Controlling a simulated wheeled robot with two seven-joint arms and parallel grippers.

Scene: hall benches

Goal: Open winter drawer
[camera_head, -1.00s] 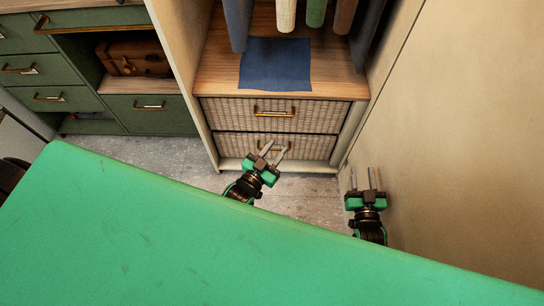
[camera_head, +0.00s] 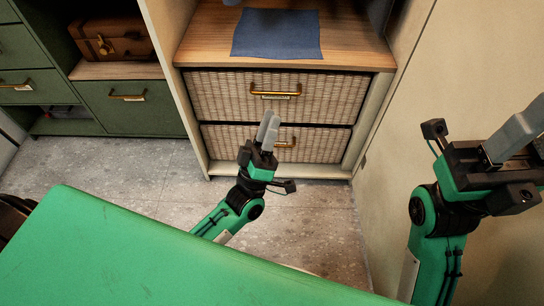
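Two wicker-front drawers sit one above the other in the light wooden wardrobe, both shut. The upper drawer (camera_head: 220,97) has a brass handle (camera_head: 275,91) with a small label too small to read. The lower drawer (camera_head: 325,147) has a similar handle (camera_head: 287,143), partly hidden by my gripper. I cannot tell which is the winter drawer. My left gripper (camera_head: 268,128) is in front of the lower drawer, just left of its handle; its fingers overlap, and contact is unclear. My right gripper (camera_head: 518,130) is raised at the right, its fingers overlapping, before the plain panel.
A blue cloth (camera_head: 277,34) lies on the shelf above the drawers. Green drawers (camera_head: 135,106) and a brown case (camera_head: 112,40) stand left. Grey floor (camera_head: 130,165) is open before the wardrobe.

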